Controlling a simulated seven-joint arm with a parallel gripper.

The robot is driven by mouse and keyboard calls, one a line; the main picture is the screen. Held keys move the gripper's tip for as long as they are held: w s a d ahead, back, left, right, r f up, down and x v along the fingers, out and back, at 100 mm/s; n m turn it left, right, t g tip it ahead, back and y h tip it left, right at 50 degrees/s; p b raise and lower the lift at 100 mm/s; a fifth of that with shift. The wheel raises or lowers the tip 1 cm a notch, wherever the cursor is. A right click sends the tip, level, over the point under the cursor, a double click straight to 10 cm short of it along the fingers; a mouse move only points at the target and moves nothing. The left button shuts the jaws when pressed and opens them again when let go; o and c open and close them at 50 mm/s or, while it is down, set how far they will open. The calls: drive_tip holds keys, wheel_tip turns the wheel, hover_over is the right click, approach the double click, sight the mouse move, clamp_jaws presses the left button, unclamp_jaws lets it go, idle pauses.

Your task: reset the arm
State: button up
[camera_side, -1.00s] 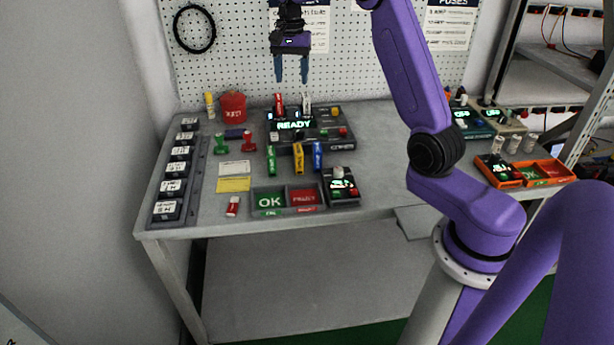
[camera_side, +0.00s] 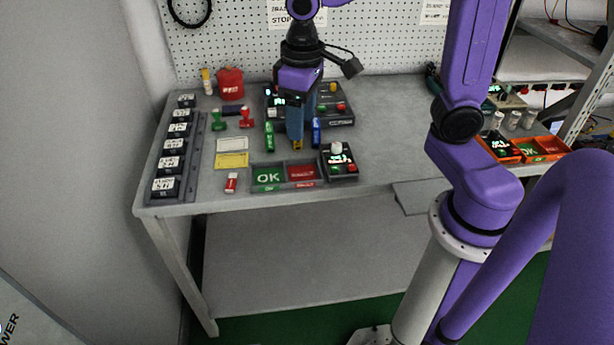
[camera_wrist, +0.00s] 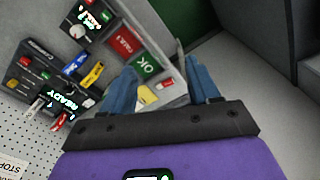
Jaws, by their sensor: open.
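My gripper (camera_side: 302,130) is open over the middle of the bench, in front of the console with the lit display. Its blue fingers hang down in the side view and partly hide the yellow stick (camera_side: 298,145) between the green stick (camera_side: 269,137) and the blue stick (camera_side: 316,132). I cannot tell how far above the sticks the fingertips are. In the wrist view my gripper (camera_wrist: 160,70) has its two blue fingers spread wide with nothing held between them. The tray with the green OK bay (camera_wrist: 147,65) and red bay (camera_wrist: 125,42) shows beyond the fingers.
The console (camera_side: 336,118) stands behind my gripper. A small dial box (camera_side: 340,164) is right of the tray (camera_side: 285,186). Black labelled boxes (camera_side: 172,165) line the left edge. A red canister (camera_side: 231,82) stands at the back. The bench right of the dial box is clear.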

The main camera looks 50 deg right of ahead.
drive_tip(key=s+d+f+n, duration=0.1)
drive_tip(key=s+n, duration=0.3)
drive_tip(key=s, duration=0.4)
drive_tip(key=s+d+f+n, duration=0.1)
drive_tip(key=s+f+n, duration=0.1)
drive_tip(key=s+n, duration=0.3)
drive_tip(key=s, duration=0.4)
drive_tip(key=shift+s+d+f, duration=0.15)
drive_tip(key=shift+f, duration=0.25)
